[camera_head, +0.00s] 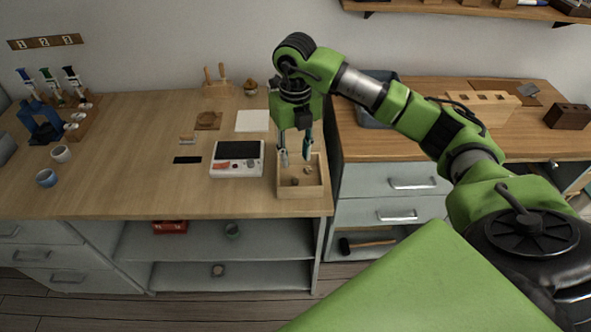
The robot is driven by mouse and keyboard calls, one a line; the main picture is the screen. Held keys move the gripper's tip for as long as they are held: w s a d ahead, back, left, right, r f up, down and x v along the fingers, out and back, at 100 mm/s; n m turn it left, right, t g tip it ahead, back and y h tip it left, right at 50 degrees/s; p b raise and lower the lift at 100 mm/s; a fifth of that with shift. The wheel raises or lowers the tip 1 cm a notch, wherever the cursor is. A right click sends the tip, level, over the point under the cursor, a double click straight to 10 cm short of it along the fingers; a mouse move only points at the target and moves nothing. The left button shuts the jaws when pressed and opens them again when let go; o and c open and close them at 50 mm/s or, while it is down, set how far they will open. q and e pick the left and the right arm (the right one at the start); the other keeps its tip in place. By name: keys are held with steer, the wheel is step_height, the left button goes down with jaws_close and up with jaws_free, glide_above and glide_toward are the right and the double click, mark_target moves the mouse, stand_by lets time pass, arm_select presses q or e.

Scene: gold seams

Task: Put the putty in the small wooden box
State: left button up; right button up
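The small wooden box (301,192) is an open, light wooden tray near the front right corner of the left workbench. A small dark lump (294,182) and a small paler piece (308,170) show inside it. Either may be the putty, but they are too small to tell. My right gripper (295,156) points down over the back part of the box. Its two fingers are apart, and I see nothing held between them. My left gripper is not in view.
A white device (237,171) with a dark screen stands just left of the box. A white sheet (252,121) lies behind it. Cups (61,154) and a blue stand (40,122) are at the far left. The front middle of the bench (130,190) is clear.

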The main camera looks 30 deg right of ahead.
step_height(320, 180, up, 3)
steer(key=shift+r, duration=0.2)
stand_by(0.5)
